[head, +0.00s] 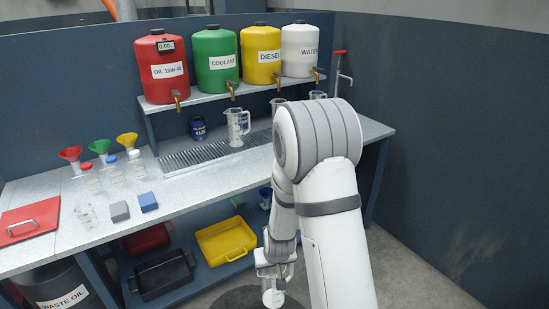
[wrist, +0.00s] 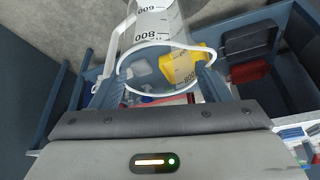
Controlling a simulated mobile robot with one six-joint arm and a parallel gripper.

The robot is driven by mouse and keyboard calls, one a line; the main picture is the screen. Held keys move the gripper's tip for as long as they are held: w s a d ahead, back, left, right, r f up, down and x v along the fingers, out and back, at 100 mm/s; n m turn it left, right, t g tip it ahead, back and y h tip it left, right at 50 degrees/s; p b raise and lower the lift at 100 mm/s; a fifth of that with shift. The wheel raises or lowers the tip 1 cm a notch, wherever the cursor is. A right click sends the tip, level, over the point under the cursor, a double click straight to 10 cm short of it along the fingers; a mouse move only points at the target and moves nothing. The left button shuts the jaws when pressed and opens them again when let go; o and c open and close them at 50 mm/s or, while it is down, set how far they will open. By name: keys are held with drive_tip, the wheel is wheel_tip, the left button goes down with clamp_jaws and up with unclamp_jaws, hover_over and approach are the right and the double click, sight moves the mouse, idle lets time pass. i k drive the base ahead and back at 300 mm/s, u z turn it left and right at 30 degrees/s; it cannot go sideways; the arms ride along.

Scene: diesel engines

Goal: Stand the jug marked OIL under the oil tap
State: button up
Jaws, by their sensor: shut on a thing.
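The red oil tank (head: 162,68) marked OIL 15W-40 stands leftmost on the shelf, with its brass oil tap (head: 178,100) at the front. My gripper (head: 275,270) is low in front of the bench, shut on a clear measuring jug (head: 272,294). The held jug also shows in the wrist view (wrist: 158,28), with black scale figures, a rim and a handle at the left. Its label is too small to read in the head view, and no OIL mark shows in the wrist view. No jug stands directly under the oil tap.
A clear jug (head: 237,128) stands on the drip grate (head: 195,157), right of a dark blue can (head: 198,128). More jugs are partly hidden behind my arm. Green, yellow and white tanks share the shelf. Funnels, bottles and blocks occupy the bench's left. Trays lie below.

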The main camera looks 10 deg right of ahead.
sight(190, 157)
drive_tip(key=u, duration=0.05)
drive_tip(key=i, duration=0.9)
drive_tip(key=z, duration=0.05)
